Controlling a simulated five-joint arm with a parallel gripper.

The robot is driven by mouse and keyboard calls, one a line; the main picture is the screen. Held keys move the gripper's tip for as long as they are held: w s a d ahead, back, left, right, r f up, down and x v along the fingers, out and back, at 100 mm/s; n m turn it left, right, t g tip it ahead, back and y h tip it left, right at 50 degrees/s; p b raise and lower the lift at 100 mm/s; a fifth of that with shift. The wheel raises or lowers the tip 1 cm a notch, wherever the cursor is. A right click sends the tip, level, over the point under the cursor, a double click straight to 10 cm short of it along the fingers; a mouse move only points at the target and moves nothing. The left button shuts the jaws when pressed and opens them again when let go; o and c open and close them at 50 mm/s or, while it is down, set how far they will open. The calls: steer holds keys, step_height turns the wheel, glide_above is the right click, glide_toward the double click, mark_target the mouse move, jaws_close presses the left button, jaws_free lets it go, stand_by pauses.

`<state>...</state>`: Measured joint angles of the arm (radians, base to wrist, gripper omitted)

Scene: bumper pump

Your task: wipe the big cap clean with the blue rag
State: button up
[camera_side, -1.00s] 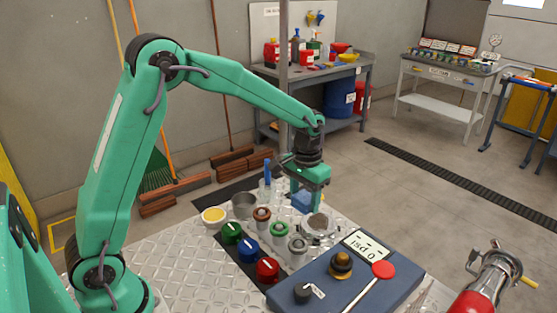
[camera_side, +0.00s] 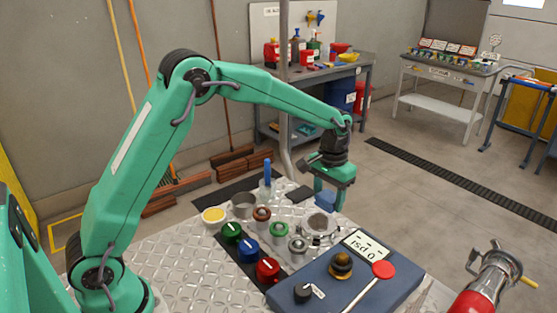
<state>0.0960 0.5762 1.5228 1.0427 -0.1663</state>
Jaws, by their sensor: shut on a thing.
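The blue rag (camera_side: 326,202) is pinched in my gripper (camera_side: 322,192), a green two-finger gripper at the far right edge of the diamond-plate table. A round, brownish, dirty-looking disc (camera_side: 318,222), apparently the big cap, lies on the table just below the rag in the picture. A gap seems to show between the rag and the disc, but I cannot tell how high the rag is above it. The rag's underside is hidden.
Green, blue and red knobs (camera_side: 249,249) stand left of several ringed fittings (camera_side: 280,229). A blue-grey gauge box (camera_side: 345,278) with a red-tipped lever fills the front right. A yellow-filled bowl (camera_side: 213,215), a grey cup (camera_side: 243,206) and a clear beaker (camera_side: 266,191) stand at the back.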

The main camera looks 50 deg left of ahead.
steer(key=shift+w+d, duration=0.4)
steer(key=shift+w, duration=0.1)
steer(key=shift+f, duration=0.15)
